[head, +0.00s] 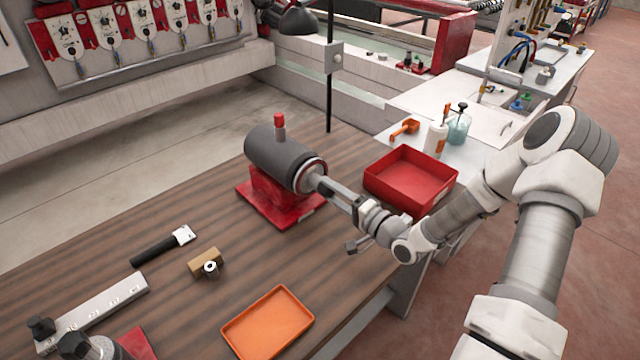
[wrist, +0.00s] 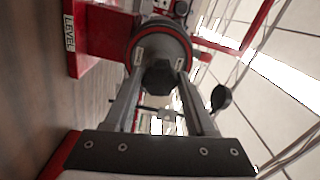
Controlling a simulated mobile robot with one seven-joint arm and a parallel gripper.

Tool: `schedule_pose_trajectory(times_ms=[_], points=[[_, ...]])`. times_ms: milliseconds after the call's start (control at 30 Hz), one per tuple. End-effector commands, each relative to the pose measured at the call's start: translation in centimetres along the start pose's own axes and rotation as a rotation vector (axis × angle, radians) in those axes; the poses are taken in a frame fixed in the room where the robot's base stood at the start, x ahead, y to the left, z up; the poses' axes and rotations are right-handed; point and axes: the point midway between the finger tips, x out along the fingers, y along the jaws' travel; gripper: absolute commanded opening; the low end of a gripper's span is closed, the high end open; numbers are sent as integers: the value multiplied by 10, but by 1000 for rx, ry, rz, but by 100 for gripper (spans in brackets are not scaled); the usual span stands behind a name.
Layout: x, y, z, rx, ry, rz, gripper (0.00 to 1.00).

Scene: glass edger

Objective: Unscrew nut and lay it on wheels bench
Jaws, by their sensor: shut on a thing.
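A dark grey cylindrical spindle unit (head: 275,155) with a red cap on top stands on a red base (head: 285,205) on the brown wooden bench (head: 180,220). My gripper (head: 318,183) reaches its front end from the right. In the wrist view my gripper (wrist: 160,73) has a finger on each side of a dark, faceted nut (wrist: 160,78), shut on it. The nut sits in front of the round, red-rimmed spindle face (wrist: 160,38); whether it still touches the face I cannot tell. In the head view the fingers hide the nut.
A red tray (head: 410,180) stands right of the spindle, close to my arm. An orange tray (head: 267,323) lies at the bench's front edge. A black-handled tool (head: 163,246), a small tan block (head: 204,262) and a metal bar (head: 95,312) lie to the left. Bare wood separates them.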

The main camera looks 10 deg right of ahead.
Motion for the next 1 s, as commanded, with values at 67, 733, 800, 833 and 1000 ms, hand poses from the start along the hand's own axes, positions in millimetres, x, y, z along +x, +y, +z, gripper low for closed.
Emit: schedule_pose_trajectory(times_ms=[67, 733, 800, 833, 1000], points=[[0, 0, 0, 0, 0, 0, 2], [0, 5, 1, -611, -1, -2, 0], [0, 6, 1, -689, -1, -1, 0], [0, 6, 1, -722, 0, -1, 0], [0, 6, 1, -904, 0, -1, 0]])
